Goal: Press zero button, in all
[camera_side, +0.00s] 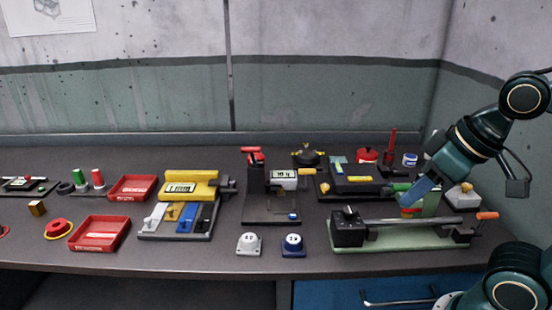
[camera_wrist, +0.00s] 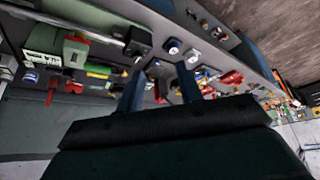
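A black height-gauge-like fixture (camera_side: 258,185) with a red handle stands mid-bench and carries a small digital display (camera_side: 284,174). A small blue knob or button (camera_side: 292,216) sits at its base's front right. A yellow device (camera_side: 189,186) at left has another display (camera_side: 181,188). No label reading zero is legible, so I cannot tell which control is the zero button. My gripper (camera_side: 407,205) hangs over the right part of the bench, above the green-based fixture (camera_side: 425,240). In the wrist view its two fingers (camera_wrist: 160,90) are apart with nothing visible between them.
A white puck (camera_side: 249,243) and a blue puck (camera_side: 292,244) stand at the front edge. Red trays (camera_side: 98,233) lie at left.

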